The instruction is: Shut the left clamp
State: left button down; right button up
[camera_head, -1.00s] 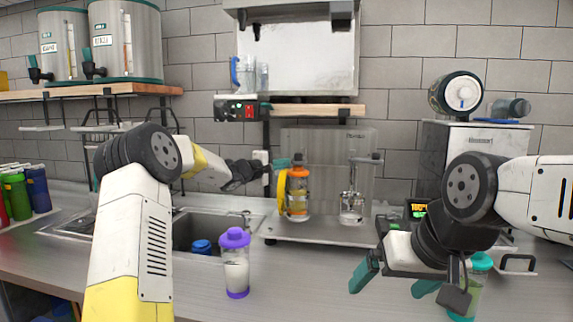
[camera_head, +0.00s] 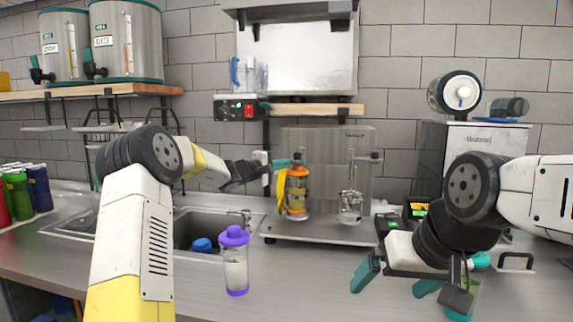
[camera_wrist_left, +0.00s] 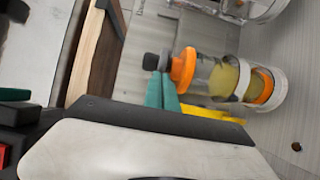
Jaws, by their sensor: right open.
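The left clamp is on the steel stand (camera_head: 270,229), around an orange-capped clear cup (camera_head: 298,188). Its yellow lever (camera_head: 281,189) hangs down on the cup's left side. The cup and the yellow lever (camera_wrist_left: 222,116) also show in the left wrist view, with a dark knob beyond the orange cap. My left gripper (camera_head: 284,163) is at the top left of the cup, by the cap and lever. Its teal fingertips (camera_wrist_left: 162,91) look together; whether they touch the lever is unclear. My right gripper (camera_head: 395,283) is open and empty, low over the counter at right.
A second station with a clear cup (camera_head: 350,207) stands right of the clamp. A purple-lidded cup (camera_head: 235,260) stands on the counter in front of the sink (camera_head: 190,222). A teal-lidded green cup (camera_head: 463,300) is partly hidden behind my right gripper.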

pick_arm(q)
jog(key=s, duration=0.9)
jog(key=shift+d, duration=0.15)
jog(key=shift+r, duration=0.1)
